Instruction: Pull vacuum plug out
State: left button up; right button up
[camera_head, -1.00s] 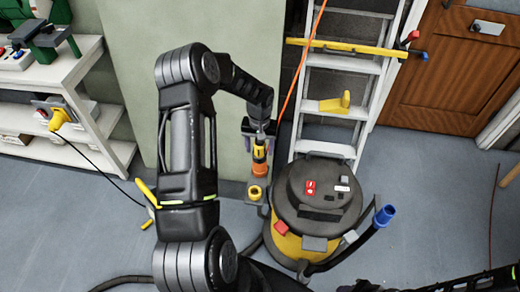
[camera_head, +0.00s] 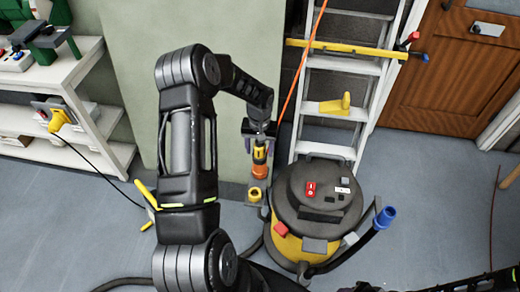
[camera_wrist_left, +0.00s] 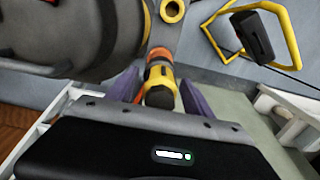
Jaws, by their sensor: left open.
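The yellow-and-orange plug (camera_head: 260,155) stands beside the vacuum cleaner (camera_head: 305,240), above a yellow ring socket (camera_head: 254,194). It also shows in the left wrist view (camera_wrist_left: 159,75), between the two purple fingers, its orange end toward a grey plate (camera_wrist_left: 164,34). My left gripper (camera_head: 259,140) is open, with its fingers either side of the plug; in the left wrist view the gripper (camera_wrist_left: 158,92) spans it with small gaps. How deep the plug sits is hidden.
An aluminium ladder (camera_head: 335,110) leans behind the vacuum, with an orange cord (camera_head: 302,65) running down beside it. A blue-tipped hose (camera_head: 384,216) is on the vacuum's right. White shelves (camera_head: 75,155) stand at left. A yellow frame (camera_wrist_left: 232,28) lies on the floor.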

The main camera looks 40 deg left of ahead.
dwell(0.4)
pick_arm(q)
grip_shut()
dwell(0.8)
jog(key=shift+r, duration=0.1)
jog(key=shift+r+p, duration=1.5)
jog(key=shift+r, duration=1.45)
jog(key=shift+r, duration=0.1)
jog(key=shift+r+p, duration=1.6)
jog(key=shift+r, duration=1.2)
